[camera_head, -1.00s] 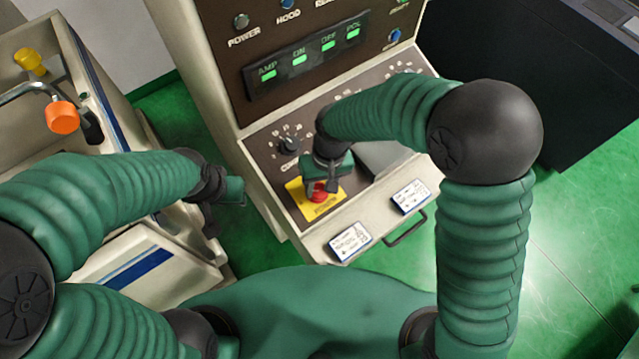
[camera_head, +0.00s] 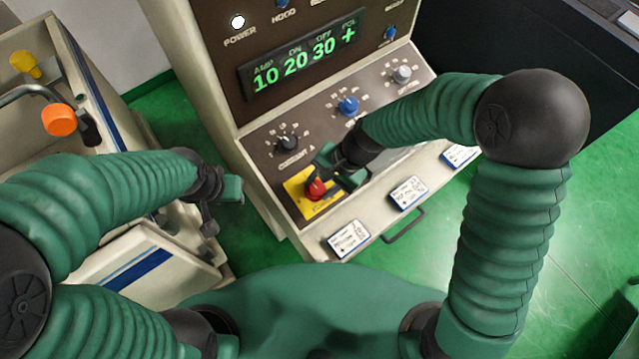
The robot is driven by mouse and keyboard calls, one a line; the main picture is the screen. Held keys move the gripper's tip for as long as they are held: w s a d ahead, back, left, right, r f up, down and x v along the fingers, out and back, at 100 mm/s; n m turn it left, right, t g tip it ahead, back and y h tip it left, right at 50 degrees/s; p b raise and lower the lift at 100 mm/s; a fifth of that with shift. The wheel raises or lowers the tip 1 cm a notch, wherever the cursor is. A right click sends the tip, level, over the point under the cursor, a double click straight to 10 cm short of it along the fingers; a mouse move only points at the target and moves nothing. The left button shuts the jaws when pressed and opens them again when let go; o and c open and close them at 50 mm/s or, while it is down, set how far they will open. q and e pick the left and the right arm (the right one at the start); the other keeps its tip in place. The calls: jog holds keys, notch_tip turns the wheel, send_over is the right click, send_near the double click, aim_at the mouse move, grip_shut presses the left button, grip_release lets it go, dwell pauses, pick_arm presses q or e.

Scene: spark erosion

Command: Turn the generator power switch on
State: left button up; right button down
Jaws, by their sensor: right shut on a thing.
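The generator panel (camera_head: 262,150) stands in the middle with a sloped control desk. Its power switch is a red knob (camera_head: 316,189) on a yellow plate (camera_head: 301,203) at the desk's lower left. My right gripper (camera_head: 329,183) is shut on the red knob and partly covers it and its plate. The power lamp (camera_head: 238,22) is lit white. The display (camera_head: 297,64) reads 10, 20, 30 and a plus sign in green. My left gripper (camera_head: 236,190) hangs left of the desk, apart from it; its finger opening is not clear.
Black (camera_head: 288,143), blue (camera_head: 348,106) and grey (camera_head: 402,74) dials sit above the switch. White label cards (camera_head: 347,239) and a dark handle (camera_head: 404,226) line the desk front. A cream machine with an orange knob (camera_head: 60,120) stands left. Green floor lies right.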

jog(key=shift+w+m, duration=0.15)
jog(key=shift+m, duration=0.65)
jog(key=shift+d+y, duration=0.1)
jog(key=shift+y, duration=0.2)
jog(key=c, duration=1.2)
grip_release()
jog(key=o, duration=0.3)
jog(key=shift+o, duration=0.2)
jog(key=b+v, duration=0.1)
jog(key=v, duration=1.5)
jog(key=shift+s+r, duration=0.2)
jog(key=shift+r, duration=0.1)
jog(key=shift+d, duration=0.15)
